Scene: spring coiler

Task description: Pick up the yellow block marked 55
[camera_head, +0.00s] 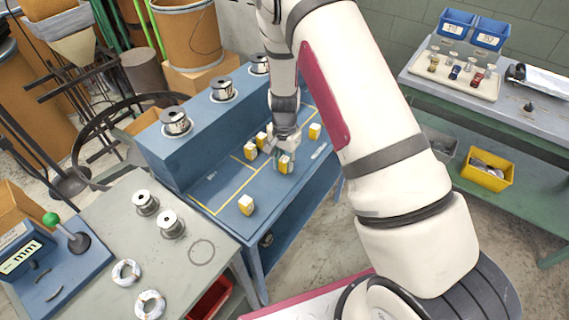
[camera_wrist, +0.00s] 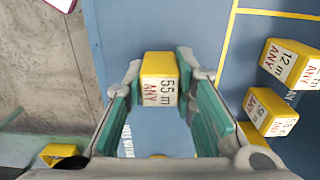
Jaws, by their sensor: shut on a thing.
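The yellow block marked 55 (camera_wrist: 158,80) is between my gripper's fingers in the wrist view, with white label faces reading "55 m" and "ANY". My gripper (camera_wrist: 158,88) is shut on it, with a green-padded finger on each side. In the head view the block (camera_head: 285,165) shows at the tip of my gripper (camera_head: 285,157), over the blue bench. I cannot tell whether the block touches the bench surface.
Other yellow blocks stand on the blue bench (camera_head: 225,190): one marked 12 (camera_wrist: 288,64), another beside it (camera_wrist: 268,112), one near the front (camera_head: 246,204) and one at the right (camera_head: 315,131). Wire spools (camera_head: 176,122) sit on the raised ledge behind.

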